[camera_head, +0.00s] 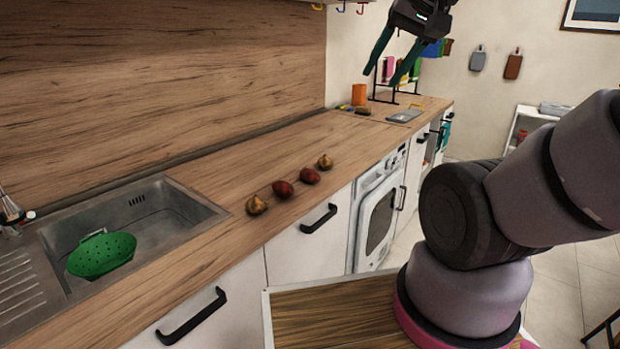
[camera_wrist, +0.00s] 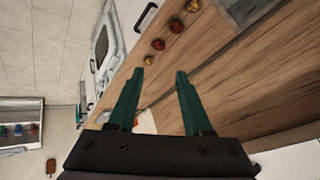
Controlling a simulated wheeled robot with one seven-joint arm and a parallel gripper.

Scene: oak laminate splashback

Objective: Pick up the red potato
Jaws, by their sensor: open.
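Two red potatoes lie on the wooden counter in the head view, a nearer one (camera_head: 282,189) and a farther one (camera_head: 310,175). A yellow-brown potato or onion stands at each end of their row, the near one (camera_head: 257,205) and the far one (camera_head: 325,162). The wrist view also shows the red ones, one (camera_wrist: 158,44) and another (camera_wrist: 176,26), with the brown ones (camera_wrist: 148,60) (camera_wrist: 193,5). My gripper (camera_head: 385,83) is open and empty, high above the counter beyond the row. Its green fingers (camera_wrist: 158,72) spread apart in the wrist view.
A sink with a green colander (camera_head: 101,254) is at the left. An orange cup (camera_head: 359,95), a grey board (camera_head: 404,115) and a rack stand at the counter's far end. A wooden splashback (camera_head: 160,75) rises behind. The counter around the row is clear.

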